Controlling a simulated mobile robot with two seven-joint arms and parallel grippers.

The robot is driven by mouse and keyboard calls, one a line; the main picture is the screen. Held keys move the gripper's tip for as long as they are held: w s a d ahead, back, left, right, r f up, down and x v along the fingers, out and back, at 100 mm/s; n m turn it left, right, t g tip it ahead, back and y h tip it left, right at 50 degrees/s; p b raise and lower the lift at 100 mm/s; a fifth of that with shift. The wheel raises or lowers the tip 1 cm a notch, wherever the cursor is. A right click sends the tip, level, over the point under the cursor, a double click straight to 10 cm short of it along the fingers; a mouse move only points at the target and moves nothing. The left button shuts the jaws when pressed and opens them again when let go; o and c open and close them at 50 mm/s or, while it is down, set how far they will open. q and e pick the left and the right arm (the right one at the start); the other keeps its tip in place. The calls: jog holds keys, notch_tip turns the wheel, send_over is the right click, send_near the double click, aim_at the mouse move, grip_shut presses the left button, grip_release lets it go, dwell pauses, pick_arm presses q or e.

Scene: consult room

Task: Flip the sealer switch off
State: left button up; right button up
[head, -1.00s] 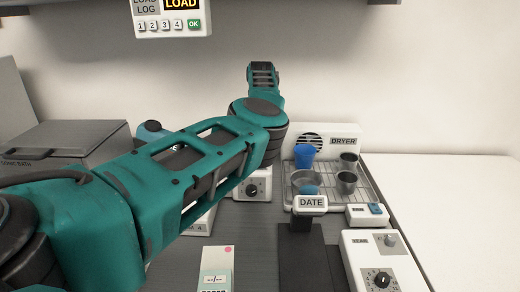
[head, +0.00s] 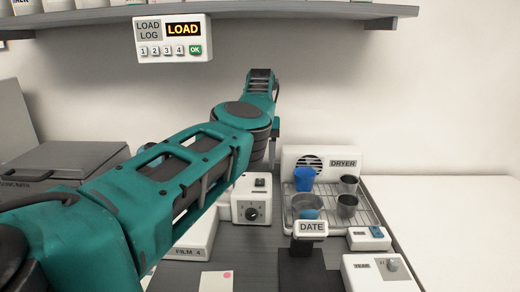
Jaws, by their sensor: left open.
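A white box with a black dial (head: 251,214) and a small black switch (head: 260,183) on top stands on the grey counter, left of the dryer. Another white box (head: 378,272), with a knob on it, is at the lower right; its label is too small to read surely. I cannot tell for certain which one is the sealer. My left arm reaches across from the left, and its wrist is above and behind the first box. My left gripper (head: 272,158) hangs below the wrist, mostly hidden by the arm, open. My right gripper is out of view.
A dryer (head: 343,163) with a wire rack of cups stands at the back. In front are a DATE stamp (head: 312,227) and a small box with a blue switch (head: 376,232). A shelf (head: 300,11) and a LOAD panel (head: 173,52) hang above. The right counter (head: 450,215) is clear.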

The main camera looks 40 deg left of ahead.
aim_at(260, 180)
pick_arm(q)
jog(key=shift+p+v, duration=0.5)
jog(key=shift+v, duration=0.85)
jog(key=shift+r, duration=0.4)
